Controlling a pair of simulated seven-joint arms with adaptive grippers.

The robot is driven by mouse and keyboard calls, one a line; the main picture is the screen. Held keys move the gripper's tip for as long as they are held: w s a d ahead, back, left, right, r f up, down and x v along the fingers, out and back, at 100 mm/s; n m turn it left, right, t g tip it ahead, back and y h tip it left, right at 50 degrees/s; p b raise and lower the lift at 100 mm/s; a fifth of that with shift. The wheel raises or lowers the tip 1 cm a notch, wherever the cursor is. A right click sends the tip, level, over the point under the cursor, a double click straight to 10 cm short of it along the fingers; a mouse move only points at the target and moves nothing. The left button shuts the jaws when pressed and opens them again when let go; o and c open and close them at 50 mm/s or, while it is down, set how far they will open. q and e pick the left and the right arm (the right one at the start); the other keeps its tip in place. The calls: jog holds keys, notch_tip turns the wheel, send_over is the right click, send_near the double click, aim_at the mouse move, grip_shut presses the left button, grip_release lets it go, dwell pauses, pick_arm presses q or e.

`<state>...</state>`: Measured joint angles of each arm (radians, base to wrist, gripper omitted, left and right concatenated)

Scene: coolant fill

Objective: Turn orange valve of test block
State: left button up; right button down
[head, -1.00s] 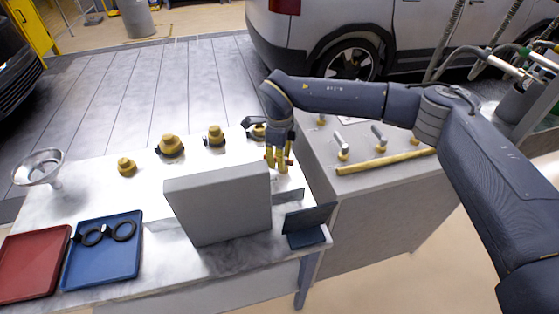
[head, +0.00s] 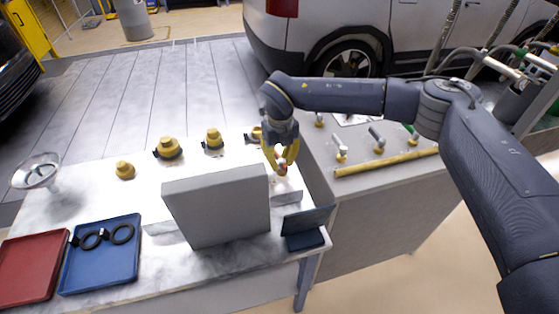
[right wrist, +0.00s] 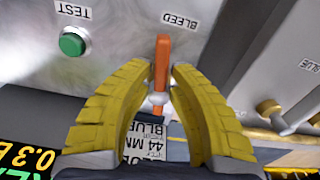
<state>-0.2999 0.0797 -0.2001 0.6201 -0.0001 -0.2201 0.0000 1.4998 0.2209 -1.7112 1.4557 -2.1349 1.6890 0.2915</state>
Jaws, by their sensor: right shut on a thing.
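The orange valve handle (right wrist: 162,62) stands out from a grey metal panel (right wrist: 120,25) marked BLEED and TEST in the right wrist view. My right gripper (right wrist: 162,80) has its two yellow fingers on either side of the handle's lower end, shut on it. The handle points up in that view. In the head view, my right gripper (head: 281,165) points down just beyond the right end of a grey block (head: 216,208); a small orange-red spot shows between its fingers. The block's far side is hidden. My left gripper is not in view.
A green button (right wrist: 72,43) sits beside the valve. Several yellow fittings (head: 168,148) stand along the table's back. A blue tray (head: 105,270) with black rings, a red tray (head: 30,268) and a funnel (head: 38,172) are left. A dark stand (head: 305,228) is right of the block.

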aim_at(280, 158)
jog(key=shift+w+d+m, duration=0.1)
jog(key=shift+m, duration=0.5)
jog(key=c, duration=1.4)
grip_release()
jog(key=shift+o, duration=0.2)
notch_tip(280, 158, up, 12)
